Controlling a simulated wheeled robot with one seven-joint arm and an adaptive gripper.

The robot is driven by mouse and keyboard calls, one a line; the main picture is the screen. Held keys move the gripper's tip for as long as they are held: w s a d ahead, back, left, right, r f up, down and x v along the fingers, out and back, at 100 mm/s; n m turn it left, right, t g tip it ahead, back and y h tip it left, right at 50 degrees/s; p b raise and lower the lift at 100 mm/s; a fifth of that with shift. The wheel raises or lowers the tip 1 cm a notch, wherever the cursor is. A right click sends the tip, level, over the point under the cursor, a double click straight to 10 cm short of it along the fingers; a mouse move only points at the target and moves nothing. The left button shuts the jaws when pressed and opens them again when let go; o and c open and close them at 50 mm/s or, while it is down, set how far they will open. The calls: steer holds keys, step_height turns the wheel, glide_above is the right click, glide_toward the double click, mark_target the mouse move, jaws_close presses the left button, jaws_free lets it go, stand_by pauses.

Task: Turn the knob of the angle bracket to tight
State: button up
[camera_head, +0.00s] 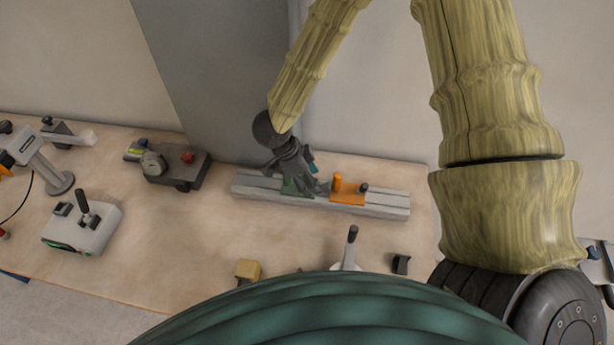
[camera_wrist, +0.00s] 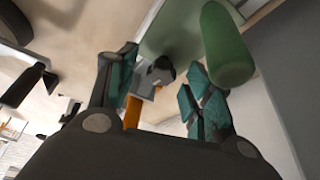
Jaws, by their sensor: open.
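My gripper (camera_head: 303,172) is over the grey slotted rail at the back of the table. In the wrist view its two teal fingers (camera_wrist: 160,75) stand apart. A grey piece with a dark round knob (camera_wrist: 162,68) shows in the gap between them; I cannot tell whether either finger touches it. A green plate (camera_wrist: 172,30) with a thick green cylinder (camera_wrist: 228,48) is beyond and right of the fingers. In the head view a green part (camera_head: 290,188) sits on the rail, partly hidden by my gripper. Which piece is the angle bracket is not clear.
An orange block (camera_head: 348,196) with an upright post and dark knob sits on the rail (camera_head: 388,205), just right of my gripper. A dark grey device (camera_head: 175,165) and a white joystick box (camera_head: 82,225) stand left. The table between them and the rail is clear.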

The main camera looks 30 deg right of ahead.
steer(key=shift+s+r, duration=0.2)
steer(key=shift+s, duration=0.15)
steer(key=c, duration=0.3)
steer(key=shift+w+f, duration=0.4)
steer(key=shift+w, duration=0.2)
steer(key=c, duration=0.7)
steer(key=shift+s+r, duration=0.15)
steer(key=shift+r+m+p, duration=0.1)
steer(key=shift+m+p, duration=0.3)
steer(key=shift+p, duration=0.25)
steer(key=shift+g, duration=0.3)
steer(key=o, duration=1)
